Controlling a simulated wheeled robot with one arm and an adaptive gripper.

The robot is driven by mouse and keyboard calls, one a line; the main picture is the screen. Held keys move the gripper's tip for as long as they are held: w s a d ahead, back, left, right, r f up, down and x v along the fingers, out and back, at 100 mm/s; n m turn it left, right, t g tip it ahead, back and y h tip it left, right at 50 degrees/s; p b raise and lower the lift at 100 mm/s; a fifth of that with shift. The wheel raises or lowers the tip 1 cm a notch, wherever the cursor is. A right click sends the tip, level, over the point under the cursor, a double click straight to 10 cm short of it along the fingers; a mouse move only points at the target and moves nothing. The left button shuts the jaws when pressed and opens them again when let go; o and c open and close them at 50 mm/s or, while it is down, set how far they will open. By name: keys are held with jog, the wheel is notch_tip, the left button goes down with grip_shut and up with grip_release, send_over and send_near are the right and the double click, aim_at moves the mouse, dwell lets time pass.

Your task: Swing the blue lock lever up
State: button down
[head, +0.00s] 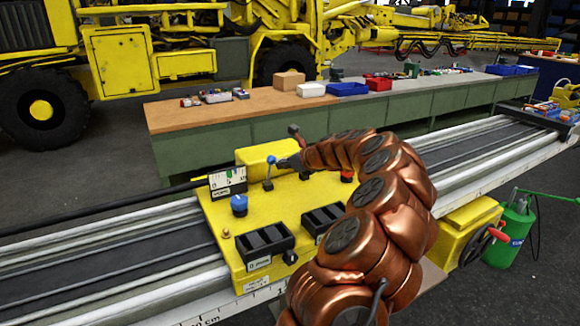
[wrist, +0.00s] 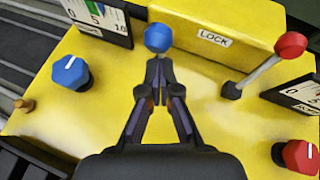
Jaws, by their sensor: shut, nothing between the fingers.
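The blue lock lever shows in the head view as a blue ball (head: 271,160) on a thin stalk, standing up from the yellow control panel (head: 222,235). In the wrist view its blue ball (wrist: 158,37) sits just beyond my fingertips, and its stalk is hidden behind the fingers. My gripper (wrist: 157,66) is shut and empty, its tips close together right at the near side of the ball. Whether they touch it I cannot tell. In the head view my gripper (head: 284,163) reaches in from the right. A "LOCK" label (wrist: 214,38) is on the yellow block behind.
A red-ball lever (wrist: 290,45) stands to the right, leaning. A blue dial (wrist: 71,73) is left and a red dial (wrist: 300,157) is lower right. A gauge (head: 228,182) stands left of the lever. Dark rocker switches (head: 262,244) lie at the front of the panel.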

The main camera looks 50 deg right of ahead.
jog(key=shift+w+r, duration=0.1)
jog(key=shift+w, duration=0.2)
jog(key=shift+r, duration=0.1)
